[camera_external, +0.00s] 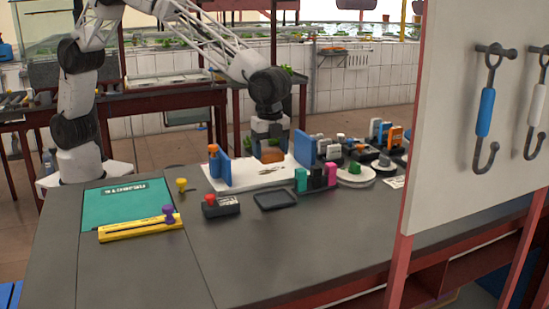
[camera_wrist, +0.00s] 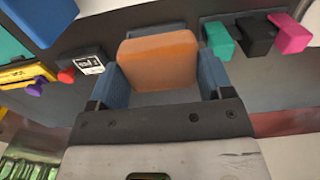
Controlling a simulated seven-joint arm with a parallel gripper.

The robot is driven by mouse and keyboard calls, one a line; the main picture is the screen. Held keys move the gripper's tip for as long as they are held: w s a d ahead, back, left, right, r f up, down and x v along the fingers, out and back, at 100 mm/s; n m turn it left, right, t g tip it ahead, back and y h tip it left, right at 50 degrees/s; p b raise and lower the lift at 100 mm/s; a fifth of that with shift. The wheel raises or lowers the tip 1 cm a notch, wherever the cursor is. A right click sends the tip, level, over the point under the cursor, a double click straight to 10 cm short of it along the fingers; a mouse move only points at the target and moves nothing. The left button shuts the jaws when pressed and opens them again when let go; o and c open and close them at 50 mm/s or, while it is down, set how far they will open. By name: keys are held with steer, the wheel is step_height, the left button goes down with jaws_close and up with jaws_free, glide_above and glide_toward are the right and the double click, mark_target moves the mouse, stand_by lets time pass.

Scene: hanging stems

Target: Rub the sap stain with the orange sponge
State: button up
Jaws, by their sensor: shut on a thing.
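The orange sponge (camera_external: 272,155) is held between the two fingers of my gripper (camera_external: 271,149), above the white board on the bench. In the wrist view the sponge (camera_wrist: 158,62) fills the space between the blue-grey fingers of my gripper (camera_wrist: 160,78), which is shut on it. The white board (camera_external: 240,183) lies under and around the gripper, with a blue upright block at each side. Faint brownish marks (camera_external: 267,171) show on the board just below the sponge; I cannot tell for sure that they are the sap stain. The sponge's underside is hidden.
Green, black and pink blocks (camera_external: 317,177) stand in front at the right. A dark tray (camera_external: 275,199) and a red-buttoned box (camera_external: 221,206) lie in front. A panel with hanging hooks (camera_external: 490,110) rises at right.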

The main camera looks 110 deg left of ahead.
steer(key=s+a+f, duration=0.1)
steer(key=s+a, duration=0.6)
steer(key=a, duration=0.1)
steer(key=shift+s+a, duration=0.15)
steer(key=shift+a, duration=0.05)
steer(key=shift+f, duration=0.2)
